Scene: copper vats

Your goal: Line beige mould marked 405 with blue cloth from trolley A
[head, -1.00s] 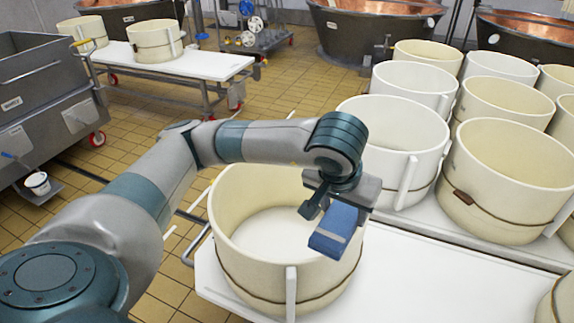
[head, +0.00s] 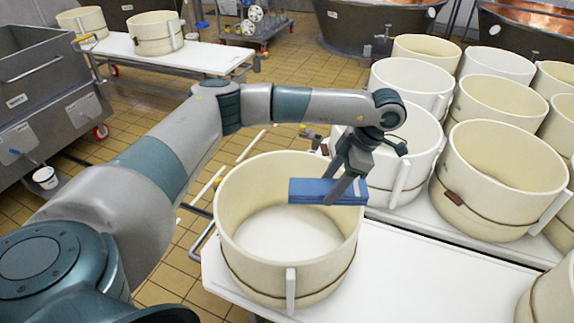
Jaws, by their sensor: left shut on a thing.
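A folded blue cloth (head: 308,190) is held in my left gripper (head: 340,188), which is shut on it. The cloth is above the right part of the opening of a beige mould (head: 258,262), and its right end reaches over the rim. The mould stands upright on a white table top, with a cord around it and a pale upright strip on its front. Its white floor shows bare. No marking 405 is readable. My right gripper is not in view.
Several beige and white moulds (head: 505,180) crowd the right side, close to my left gripper. The white table top (head: 400,275) is clear right of the near mould. A white trolley (head: 170,55) with moulds stands at the back left, copper vats (head: 525,30) behind.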

